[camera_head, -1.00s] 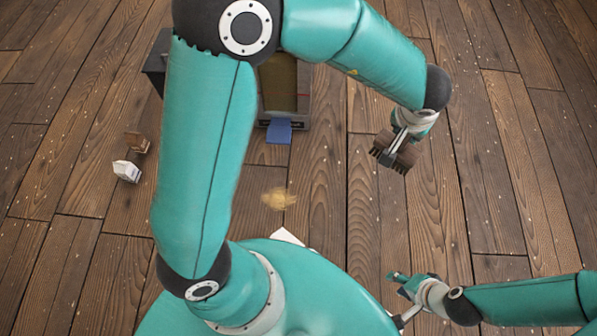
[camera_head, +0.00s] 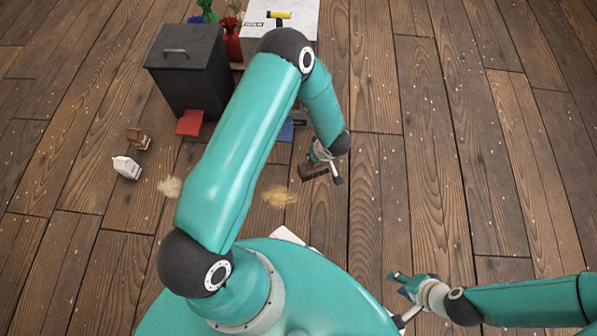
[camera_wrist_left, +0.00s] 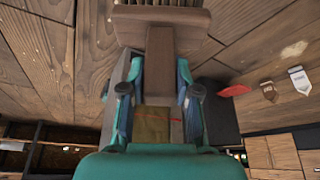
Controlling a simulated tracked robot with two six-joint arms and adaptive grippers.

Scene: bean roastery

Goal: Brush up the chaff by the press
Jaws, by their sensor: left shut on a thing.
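My left gripper (camera_head: 320,153) is shut on a brush (camera_head: 313,171) with a brown block and dark bristles. It holds the brush right of a tan chaff pile (camera_head: 279,197) and apart from it. In the left wrist view, the brush's handle (camera_wrist_left: 160,55) runs between the fingers, its block and bristles at the top. A second chaff pile (camera_head: 170,187) lies further left, beside my left arm. My right gripper (camera_head: 396,285) is empty at the lower right, its fingers apart. I cannot tell for sure which machine is the press.
A pale box (camera_head: 290,20) with a yellow-handled tool is behind my arm. A blue flap (camera_head: 286,131) is partly hidden. The right floor is clear.

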